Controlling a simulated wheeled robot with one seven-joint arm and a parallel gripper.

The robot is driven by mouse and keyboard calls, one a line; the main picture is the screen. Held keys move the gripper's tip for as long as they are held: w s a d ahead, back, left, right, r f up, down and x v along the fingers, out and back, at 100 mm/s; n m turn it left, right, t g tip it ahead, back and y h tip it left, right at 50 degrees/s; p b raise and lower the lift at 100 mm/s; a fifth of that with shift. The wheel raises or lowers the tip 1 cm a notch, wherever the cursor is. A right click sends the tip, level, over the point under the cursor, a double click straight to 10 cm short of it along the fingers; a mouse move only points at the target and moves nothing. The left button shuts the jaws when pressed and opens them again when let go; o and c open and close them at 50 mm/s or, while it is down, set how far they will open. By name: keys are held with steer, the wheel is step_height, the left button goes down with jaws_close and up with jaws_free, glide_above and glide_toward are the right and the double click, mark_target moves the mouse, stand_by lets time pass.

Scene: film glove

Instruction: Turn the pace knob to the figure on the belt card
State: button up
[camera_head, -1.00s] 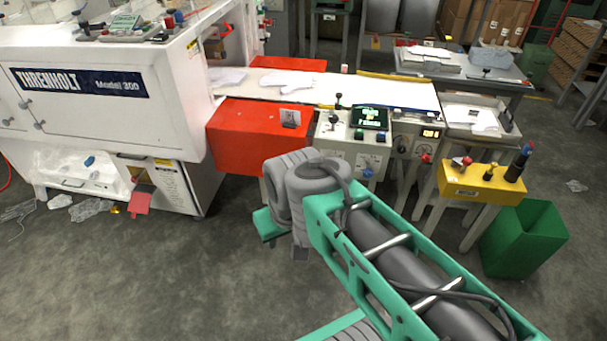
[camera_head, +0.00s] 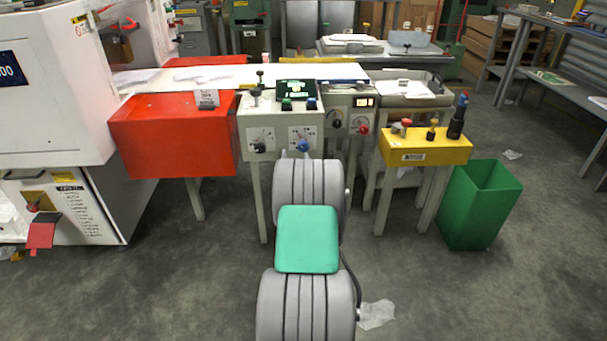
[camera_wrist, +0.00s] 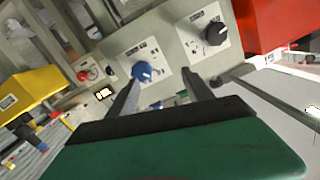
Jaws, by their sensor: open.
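A grey control panel (camera_head: 251,124) carries a black knob (camera_head: 259,147) on its left plate and a blue knob (camera_head: 303,146) on its right plate. Both also show in the wrist view, blue knob (camera_wrist: 142,71) and black knob (camera_wrist: 215,33). I cannot read which one is the pace knob. Contact is unclear. My arm hides most of the gripper in the head view.
The red box (camera_head: 170,140) stands left of the panel. A unit with a red knob (camera_head: 361,128) and lit display adjoins on the right. A yellow box (camera_head: 425,149) with several controls and a green bin (camera_head: 478,205) stand farther right. Open floor lies in front.

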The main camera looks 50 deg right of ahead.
mark_target(304, 148)
steer(key=shift+m+h, duration=0.4)
steer(key=shift+h, duration=0.2)
steer(key=d, duration=0.2)
steer(key=w+d+f+b, duration=0.1)
steer(key=d, duration=0.2)
steer(key=w+d, duration=0.1)
steer(key=d, duration=0.1)
steer(key=shift+d+f, duration=0.25)
steer(key=shift+w+d+r+b, duration=0.15)
steer(key=shift+w+d+b, duration=0.15)
steer(key=shift+w+d, duration=0.15)
steer(key=shift+c, duration=0.5)
jaws_close()
